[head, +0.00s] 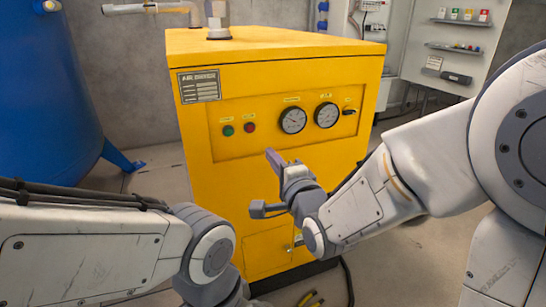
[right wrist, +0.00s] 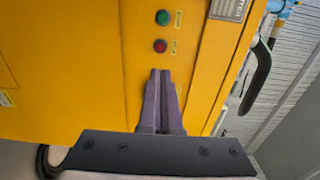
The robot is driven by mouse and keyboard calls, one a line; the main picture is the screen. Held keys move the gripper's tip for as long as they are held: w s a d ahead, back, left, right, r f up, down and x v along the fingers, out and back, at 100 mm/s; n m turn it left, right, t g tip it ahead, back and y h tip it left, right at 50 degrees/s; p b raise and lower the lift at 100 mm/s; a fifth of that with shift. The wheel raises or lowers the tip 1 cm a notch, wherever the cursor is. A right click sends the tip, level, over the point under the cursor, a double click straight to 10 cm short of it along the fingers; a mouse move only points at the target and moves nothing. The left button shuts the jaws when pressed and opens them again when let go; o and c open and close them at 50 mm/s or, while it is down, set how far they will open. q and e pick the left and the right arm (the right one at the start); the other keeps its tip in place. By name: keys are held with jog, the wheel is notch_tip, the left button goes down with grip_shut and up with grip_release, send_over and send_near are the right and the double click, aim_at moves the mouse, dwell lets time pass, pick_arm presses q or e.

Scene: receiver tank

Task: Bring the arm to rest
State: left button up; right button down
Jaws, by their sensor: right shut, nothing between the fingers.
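My right arm reaches in from the right in the head view. My right gripper (head: 271,156) is shut and empty, in front of the yellow air dryer cabinet (head: 220,190), with its tips below the control panel. In the right wrist view the shut fingers (right wrist: 160,75) point toward the red button (right wrist: 160,46), with the green button (right wrist: 163,17) beyond it. I cannot tell whether the tips touch the cabinet. My left arm lies across the lower left of the head view; its gripper is out of the picture.
The panel holds two gauges (head: 293,120) and a black switch (head: 350,112). A blue tank (head: 40,90) stands at the left. A pipe rises from the cabinet's top. A wall board (head: 455,45) with small shelves is at the back right. A black cable lies on the floor.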

jog(key=shift+s+a+f, duration=0.1)
dwell(0.5)
jog(key=s+a+f+n+g+h, duration=0.1)
jog(key=s+a+f+n+g, duration=0.2)
jog(key=s+f+n+g, duration=0.85)
jog(key=s+d+f+n+g+h, duration=0.1)
jog(key=s+d+n+g+h, duration=0.1)
jog(key=s+n, duration=0.45)
jog(key=s+d+f+n+g+h, duration=0.1)
jog(key=s+d+f+n+g, duration=0.15)
jog(key=s, duration=0.75)
notch_tip(320, 180, up, 35)
jog(key=s+d+g+p, duration=0.1)
jog(key=p, duration=3.3)
jog(key=shift+d+f+n+h, duration=0.15)
jog(key=shift+n+h, duration=0.25)
jog(key=shift+n, duration=0.05)
